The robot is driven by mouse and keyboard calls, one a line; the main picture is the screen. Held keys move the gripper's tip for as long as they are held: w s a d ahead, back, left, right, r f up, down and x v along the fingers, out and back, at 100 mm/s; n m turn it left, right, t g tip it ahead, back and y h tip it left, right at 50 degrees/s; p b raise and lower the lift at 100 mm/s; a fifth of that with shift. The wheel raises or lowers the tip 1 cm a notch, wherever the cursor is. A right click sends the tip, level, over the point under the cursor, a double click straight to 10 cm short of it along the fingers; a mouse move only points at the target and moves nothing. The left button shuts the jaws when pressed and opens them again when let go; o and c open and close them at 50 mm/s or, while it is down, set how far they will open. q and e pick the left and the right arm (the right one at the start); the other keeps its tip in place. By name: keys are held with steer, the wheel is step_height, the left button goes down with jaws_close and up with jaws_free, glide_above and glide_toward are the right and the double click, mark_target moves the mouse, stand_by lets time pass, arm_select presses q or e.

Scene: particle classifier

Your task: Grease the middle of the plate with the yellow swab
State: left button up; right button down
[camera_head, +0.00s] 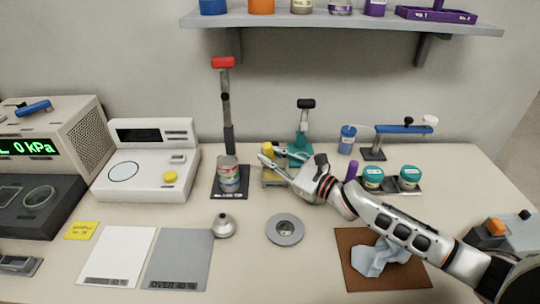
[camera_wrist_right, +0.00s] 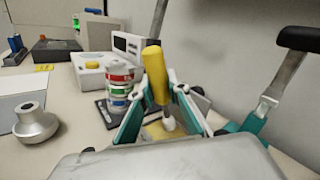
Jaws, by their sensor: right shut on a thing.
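The yellow swab (camera_head: 268,149) is upright between the fingers of my right gripper (camera_head: 270,157), which is shut on it at the back middle of the table. In the right wrist view the swab (camera_wrist_right: 154,78) shows a yellow handle and a white tip. The tip is low over or in a small yellowish holder (camera_head: 272,182); I cannot tell whether it touches. A round grey plate (camera_head: 285,241) with a darker middle lies flat at the front centre, in front of the gripper and apart from it. My left gripper is out of view.
A banded can (camera_head: 229,176) stands under a red-topped post (camera_head: 225,105), left of the gripper. A teal press (camera_head: 300,145) is close behind. A metal nozzle (camera_head: 224,227) is left of the plate. A brown mat (camera_head: 354,277) with a blue cloth (camera_head: 380,258) is front right.

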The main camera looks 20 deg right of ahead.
steer(key=shift+f, duration=0.15)
stand_by(0.4)
steer(key=shift+f, duration=0.1)
stand_by(0.5)
steer(key=shift+s+f+b, duration=0.15)
steer(key=shift+f+b, duration=0.2)
steer(key=shift+f, duration=0.05)
stand_by(1.0)
steer(key=shift+r, duration=0.1)
step_height(320, 180, up, 2)
steer(key=shift+r+p, duration=0.1)
steer(key=shift+p, duration=0.65)
steer(key=shift+r+p, duration=2.1)
steer(key=shift+r, duration=0.6)
